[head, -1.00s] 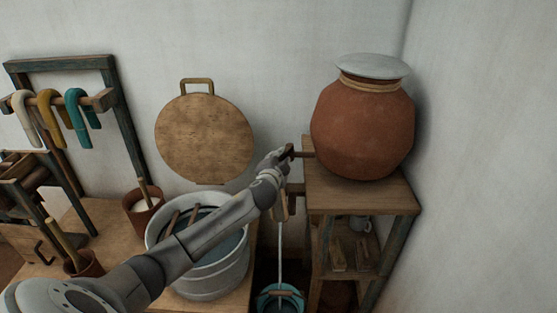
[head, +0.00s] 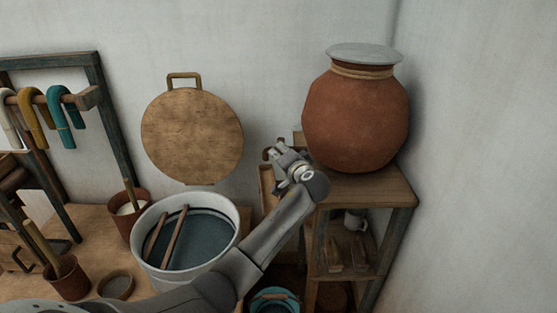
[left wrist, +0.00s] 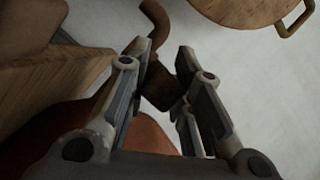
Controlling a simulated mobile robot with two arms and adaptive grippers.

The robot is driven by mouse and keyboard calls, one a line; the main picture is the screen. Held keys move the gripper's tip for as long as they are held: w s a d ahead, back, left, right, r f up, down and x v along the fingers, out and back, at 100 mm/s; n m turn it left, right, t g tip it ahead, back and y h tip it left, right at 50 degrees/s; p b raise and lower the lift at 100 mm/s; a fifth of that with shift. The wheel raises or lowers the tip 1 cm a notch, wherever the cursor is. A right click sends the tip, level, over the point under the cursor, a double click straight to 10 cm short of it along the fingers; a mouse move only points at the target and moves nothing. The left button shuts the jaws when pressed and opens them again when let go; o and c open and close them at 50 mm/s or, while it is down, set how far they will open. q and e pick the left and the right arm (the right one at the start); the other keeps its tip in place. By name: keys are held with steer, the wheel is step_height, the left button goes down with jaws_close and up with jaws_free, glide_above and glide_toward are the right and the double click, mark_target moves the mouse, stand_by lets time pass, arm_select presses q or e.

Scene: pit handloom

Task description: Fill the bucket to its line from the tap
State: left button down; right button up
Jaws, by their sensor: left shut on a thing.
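The turquoise bucket (head: 275,306) stands low, left of the wooden stand, at the bottom edge of the head view and partly cut off. I cannot make out its line or its water level. The tap belongs to the round clay pot (head: 357,118) on the stand; in the head view my gripper hides most of it. My left gripper (head: 274,152) is at the pot's left side. In the left wrist view its fingers are shut on the brown tap (left wrist: 160,88). My left forearm covers the space above the bucket, so no water stream shows. My right gripper is not in view.
A large grey tub (head: 148,258) of dark water with two sticks stands left of my arm. Clay cups (head: 128,226) and a rack with coloured hanks (head: 62,122) are farther left. A round wooden board (head: 192,140) leans on the wall. The stand (head: 390,193) has a lower shelf.

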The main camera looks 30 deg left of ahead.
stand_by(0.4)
arm_select(q)
steer(key=c, duration=1.3)
jaws_free()
steer(key=v, duration=1.2)
steer(key=shift+w, duration=0.1)
